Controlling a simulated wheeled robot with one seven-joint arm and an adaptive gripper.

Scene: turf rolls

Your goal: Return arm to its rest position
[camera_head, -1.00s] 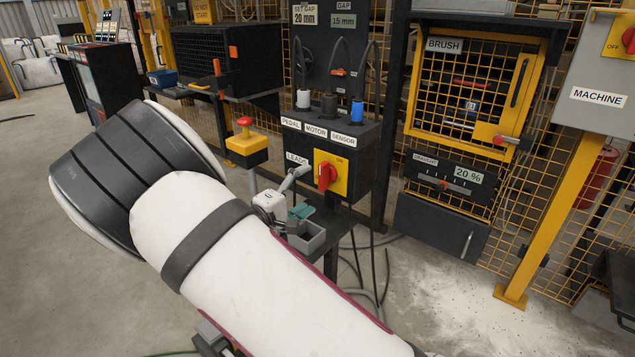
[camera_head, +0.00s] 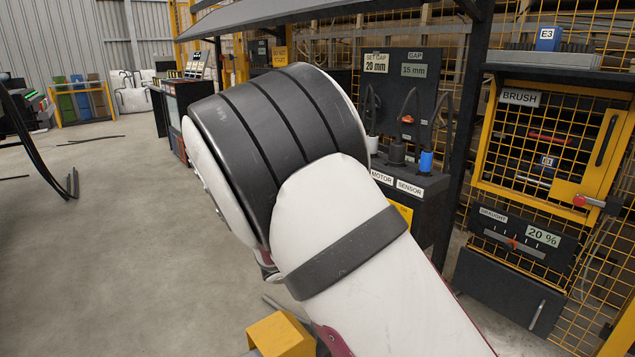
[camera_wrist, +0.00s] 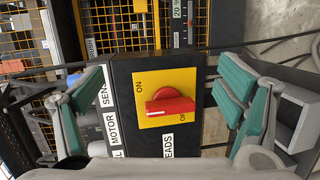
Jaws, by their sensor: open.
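My arm (camera_head: 345,225), white with black bands, fills the middle of the head view, bent at a thick black joint. It hides my gripper there. In the wrist view my gripper (camera_wrist: 162,98) is open and empty, with its teal finger pads wide apart on the left and right. Between them in the picture is a red rotary switch (camera_wrist: 170,106) on a yellow plate (camera_wrist: 150,84) marked ON and OFF. The pads do not appear to touch the switch.
The dark control box (camera_head: 436,205) with cables and connectors stands behind my arm. The yellow brush cage (camera_head: 485,120) is at the right. A grey box (camera_wrist: 292,104) sits beside the right finger. Open floor (camera_head: 110,230) lies at the left.

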